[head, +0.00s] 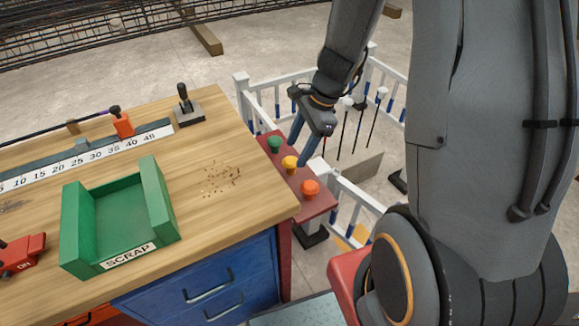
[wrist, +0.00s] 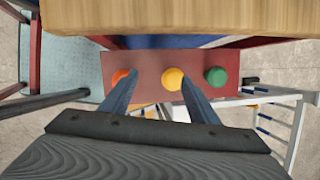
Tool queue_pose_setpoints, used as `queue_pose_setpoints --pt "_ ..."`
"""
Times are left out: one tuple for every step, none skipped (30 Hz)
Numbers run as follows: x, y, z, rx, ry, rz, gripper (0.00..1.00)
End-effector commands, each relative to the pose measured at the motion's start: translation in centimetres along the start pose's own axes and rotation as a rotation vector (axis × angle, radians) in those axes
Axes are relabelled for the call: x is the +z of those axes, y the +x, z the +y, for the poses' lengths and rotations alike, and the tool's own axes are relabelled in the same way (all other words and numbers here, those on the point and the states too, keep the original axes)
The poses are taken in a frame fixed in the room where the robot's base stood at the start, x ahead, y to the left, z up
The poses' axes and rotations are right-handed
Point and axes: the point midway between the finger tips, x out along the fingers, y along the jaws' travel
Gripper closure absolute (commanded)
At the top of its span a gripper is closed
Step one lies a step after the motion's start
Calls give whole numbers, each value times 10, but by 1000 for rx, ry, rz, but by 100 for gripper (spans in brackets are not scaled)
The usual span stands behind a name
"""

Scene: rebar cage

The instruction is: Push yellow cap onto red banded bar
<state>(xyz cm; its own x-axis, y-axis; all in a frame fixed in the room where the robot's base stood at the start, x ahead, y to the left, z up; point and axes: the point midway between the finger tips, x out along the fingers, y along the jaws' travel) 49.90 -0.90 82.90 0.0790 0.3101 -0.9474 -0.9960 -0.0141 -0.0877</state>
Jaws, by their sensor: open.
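The yellow cap (head: 290,163) sits in the middle of a dark red shelf beside the workbench, between a green cap (head: 274,144) and an orange cap (head: 310,187). My gripper (head: 296,156) is open and points down over the shelf, close to the yellow cap. In the wrist view my gripper (wrist: 158,78) has the yellow cap (wrist: 173,79) between its finger lines, nearer the right finger. I cannot tell how far above it the fingertips are. Several thin dark upright bars (head: 371,118) stand inside the white railing, some with pale tops. No red band can be made out.
The wooden workbench (head: 215,150) holds a green scrap tray (head: 160,200), a ruler strip and a red clamp (head: 122,123). A white railing (head: 355,195) with blue-banded posts stands close behind the shelf. A blue drawer cabinet (head: 215,285) is under the bench.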

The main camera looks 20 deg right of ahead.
Motion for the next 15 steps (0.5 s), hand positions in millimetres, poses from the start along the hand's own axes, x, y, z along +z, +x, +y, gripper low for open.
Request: queue_pose_setpoints --pt "-9 14 -9 -8 103 -18 45" --pt "-12 19 -13 -14 159 -28 45" --pt "-16 24 -18 -21 223 -40 45" --pt "-18 28 -21 -26 261 -47 45" --pt "-20 30 -23 -28 291 -52 45" --pt "-21 33 -26 -32 322 -58 45" --pt "-22 35 -27 -33 338 -61 45" --pt "-22 37 -28 -35 349 -63 45" --pt "-23 40 -29 -35 356 -65 45" --pt "-22 43 -29 -35 357 -65 45" --pt "-22 46 -29 -35 358 -65 45" --pt "-22 50 -30 -35 356 -64 45" --pt "-22 53 -29 -34 355 -64 45" --pt "-22 56 -29 -34 355 -64 45" --pt "-22 59 -30 -35 355 -64 45"
